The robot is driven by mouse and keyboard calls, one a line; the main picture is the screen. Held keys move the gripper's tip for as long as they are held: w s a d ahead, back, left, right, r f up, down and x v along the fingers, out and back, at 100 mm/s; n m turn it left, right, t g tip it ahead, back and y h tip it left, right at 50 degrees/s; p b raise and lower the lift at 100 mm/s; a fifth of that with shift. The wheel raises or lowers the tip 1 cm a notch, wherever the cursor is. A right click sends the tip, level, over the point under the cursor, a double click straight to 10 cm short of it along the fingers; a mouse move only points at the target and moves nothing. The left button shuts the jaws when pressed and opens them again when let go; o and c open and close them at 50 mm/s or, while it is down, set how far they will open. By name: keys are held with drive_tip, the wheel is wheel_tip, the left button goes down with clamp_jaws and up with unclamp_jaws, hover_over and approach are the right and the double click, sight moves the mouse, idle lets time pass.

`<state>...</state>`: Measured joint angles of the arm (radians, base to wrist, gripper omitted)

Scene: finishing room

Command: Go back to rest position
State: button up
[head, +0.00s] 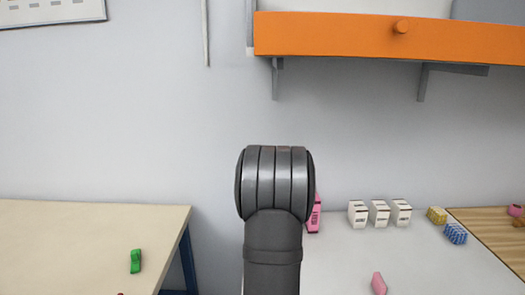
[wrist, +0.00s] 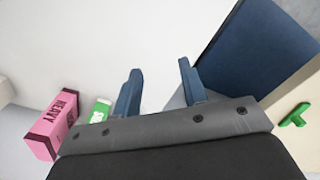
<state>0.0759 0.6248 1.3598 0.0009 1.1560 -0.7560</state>
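My gripper (wrist: 160,88) shows in the wrist view with its two blue fingers apart and nothing between them. It points toward a pale surface, clear of any object. In the head view my arm stands upright in the middle, and the gripper itself is hidden. A pink box (wrist: 55,125) marked "HEAVY" lies left of the gripper in the wrist view; part of it also shows behind my arm in the head view (head: 314,217). A green and white box (wrist: 99,111) is beside it.
An orange shelf (head: 390,38) hangs on the wall at upper right. White boxes (head: 379,213), a pink block (head: 379,284), a yellow block (head: 437,215) and a blue item (head: 456,234) are on the right table (head: 420,265). A green piece (head: 135,261) is on the left table (head: 70,240).

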drive_tip(key=a+n, duration=0.1)
drive_tip(key=a, duration=0.9)
drive_tip(key=shift+a+r+n, duration=0.15)
drive_tip(key=shift+r+n, duration=0.05)
drive_tip(key=shift+n, duration=0.2)
